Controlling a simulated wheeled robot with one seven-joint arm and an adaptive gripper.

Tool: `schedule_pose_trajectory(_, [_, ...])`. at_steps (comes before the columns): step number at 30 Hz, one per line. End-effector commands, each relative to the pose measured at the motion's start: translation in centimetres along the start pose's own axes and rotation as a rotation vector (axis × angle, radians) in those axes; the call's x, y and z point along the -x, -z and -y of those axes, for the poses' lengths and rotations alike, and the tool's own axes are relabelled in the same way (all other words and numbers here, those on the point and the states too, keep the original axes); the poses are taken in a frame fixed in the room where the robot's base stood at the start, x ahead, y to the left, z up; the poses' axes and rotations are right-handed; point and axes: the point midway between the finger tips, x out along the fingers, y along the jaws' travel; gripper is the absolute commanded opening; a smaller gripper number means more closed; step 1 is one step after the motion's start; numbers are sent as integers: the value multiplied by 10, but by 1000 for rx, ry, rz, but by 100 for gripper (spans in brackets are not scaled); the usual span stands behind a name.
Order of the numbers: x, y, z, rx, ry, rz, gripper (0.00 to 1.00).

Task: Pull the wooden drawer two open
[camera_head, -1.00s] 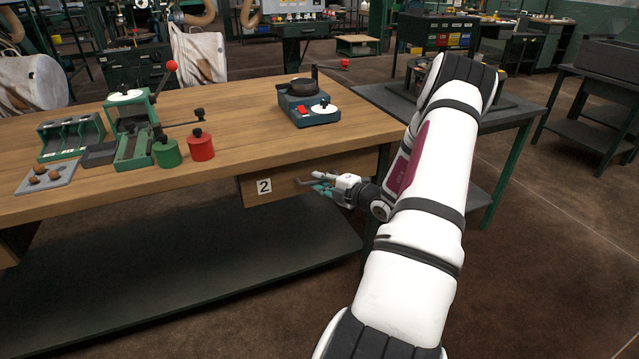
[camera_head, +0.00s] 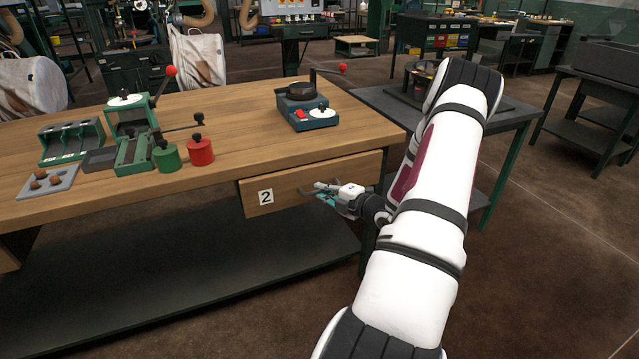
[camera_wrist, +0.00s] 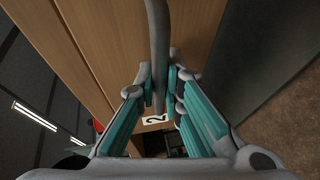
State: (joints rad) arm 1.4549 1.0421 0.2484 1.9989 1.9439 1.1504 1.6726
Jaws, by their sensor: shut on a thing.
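The wooden drawer two (camera_head: 292,187) hangs under the workbench top at its right end, with a white "2" label on its front. It stands out slightly from under the bench top. Its dark bar handle (camera_wrist: 157,50) runs between my fingers in the wrist view. My gripper (camera_head: 322,190) is shut on the handle, in front of the drawer's right half. In the wrist view my gripper (camera_wrist: 160,88) shows its teal fingers on both sides of the bar, and the label (camera_wrist: 155,119) shows beyond them. The drawer's inside is hidden.
The wooden workbench (camera_head: 235,120) carries a green press (camera_head: 135,140), red and green canisters (camera_head: 200,149) and a blue-based device (camera_head: 307,108). A dark shelf (camera_head: 180,275) lies below. A grey side table (camera_head: 500,125) stands to the right, behind my arm. The floor in front is clear.

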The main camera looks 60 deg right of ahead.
Motion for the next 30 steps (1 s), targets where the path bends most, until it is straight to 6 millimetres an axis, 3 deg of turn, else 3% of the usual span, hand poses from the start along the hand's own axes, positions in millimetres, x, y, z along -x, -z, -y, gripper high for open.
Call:
schedule_pose_trajectory(21, [179,74,36,-9,3,3,0])
schedule_pose_trajectory(30, [237,98,50,-6,2,2,0])
